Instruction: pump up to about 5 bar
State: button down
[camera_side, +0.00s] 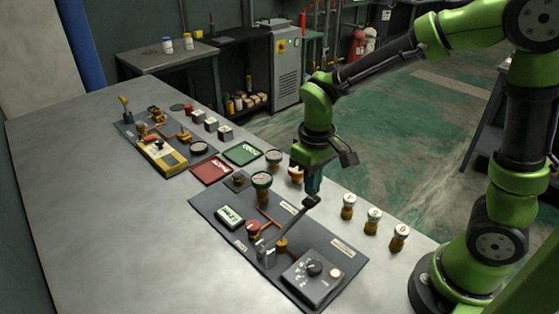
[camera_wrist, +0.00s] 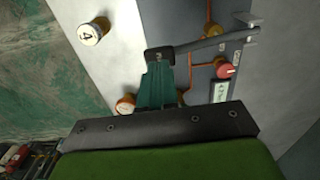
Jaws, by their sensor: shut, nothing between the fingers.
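The pump lever (camera_side: 286,224) is a grey bar with a black end grip (camera_side: 311,202), raised at a slant from a bracket on the near dark panel (camera_side: 205,209). My gripper (camera_side: 314,188) has its teal fingers pointing down, shut and empty, with the tips right at the black grip. In the wrist view, my fingers (camera_wrist: 158,68) meet the black grip (camera_wrist: 158,55), and the lever bar (camera_wrist: 210,46) runs right from it. Whether they touch is unclear. A round gauge (camera_side: 261,180) and a digital display (camera_side: 229,216) are on the panel; their readings are too small to read.
A red knob (camera_side: 253,229) and a dial box (camera_side: 313,272) share the panel. Several capped bottles (camera_side: 373,220) stand to its right. Red (camera_side: 211,169) and green (camera_side: 242,153) trays lie behind, with a second panel (camera_side: 160,150) farther left. The left tabletop is clear.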

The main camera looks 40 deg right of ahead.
aim_at(311, 199)
jog(key=shift+f, duration=1.9)
jog(key=shift+r, duration=1.95)
jog(key=shift+r, duration=2.5)
